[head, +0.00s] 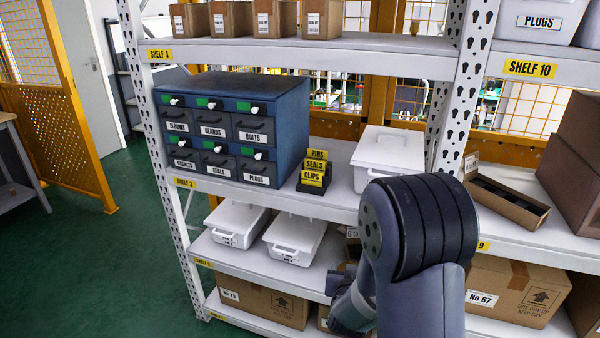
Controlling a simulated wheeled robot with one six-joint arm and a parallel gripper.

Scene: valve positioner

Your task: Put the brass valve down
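I do not see a brass valve in the head view. My arm fills the lower right middle of the view, in front of the shelving. A dark part near the end of my arm (341,281) shows beside the lower white shelf. The fingers are hidden behind the arm or too small to make out, so I cannot tell whether they hold anything.
A blue drawer cabinet (290,104), a yellow-labelled rack (314,188) and a white lidded box (390,140) stand on Shelf 3 (340,204). Two white trays (236,222) (296,240) sit below. Cardboard boxes (262,300) (510,290) are lower down. Green floor is open at left.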

